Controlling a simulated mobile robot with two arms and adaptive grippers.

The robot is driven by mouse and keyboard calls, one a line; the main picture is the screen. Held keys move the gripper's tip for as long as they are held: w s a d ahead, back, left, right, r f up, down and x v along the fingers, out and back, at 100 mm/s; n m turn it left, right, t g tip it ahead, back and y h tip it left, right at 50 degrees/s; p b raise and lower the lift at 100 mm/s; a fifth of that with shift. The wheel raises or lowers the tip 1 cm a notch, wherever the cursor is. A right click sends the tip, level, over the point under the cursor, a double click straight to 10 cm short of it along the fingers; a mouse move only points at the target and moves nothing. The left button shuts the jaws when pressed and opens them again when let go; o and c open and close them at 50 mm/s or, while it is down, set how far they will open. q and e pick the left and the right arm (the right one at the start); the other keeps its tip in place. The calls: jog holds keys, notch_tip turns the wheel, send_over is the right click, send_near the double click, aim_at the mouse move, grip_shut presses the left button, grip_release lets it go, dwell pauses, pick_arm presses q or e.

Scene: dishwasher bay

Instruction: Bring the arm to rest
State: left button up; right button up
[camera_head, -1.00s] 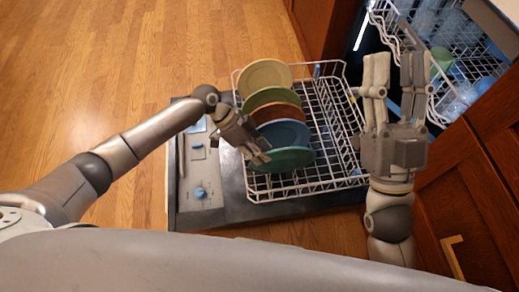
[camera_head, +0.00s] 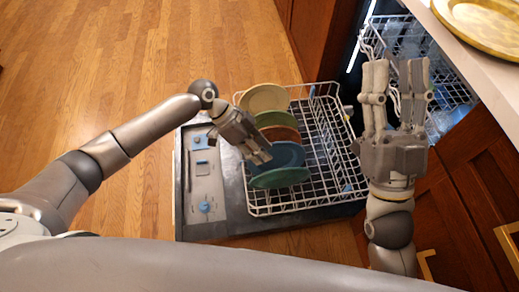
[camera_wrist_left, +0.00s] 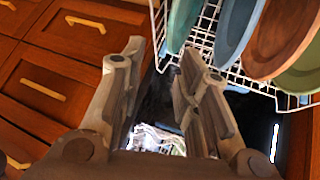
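My left gripper (camera_head: 262,157) hangs over the left side of the lower rack, beside the blue plate (camera_head: 285,156) and the teal plate (camera_head: 280,178). In the left wrist view, the left gripper (camera_wrist_left: 160,62) has its fingers apart with nothing between them. My right gripper (camera_head: 395,68) is raised at the right, its two long fingers parallel and apart, with nothing visible between them. The right gripper is in front of the dishwasher's opening.
The lower rack (camera_head: 345,150) holds several plates, including a cream one (camera_head: 263,98), on the open dishwasher door (camera_head: 226,222). Wooden cabinets (camera_head: 455,205) stand at right. A yellow dish (camera_head: 480,22) sits on the counter. Wooden floor at left is clear.

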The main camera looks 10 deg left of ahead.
pick_arm(q)
jog(key=shift+r, duration=0.35)
pick_arm(e)
jog(key=shift+r, duration=0.35)
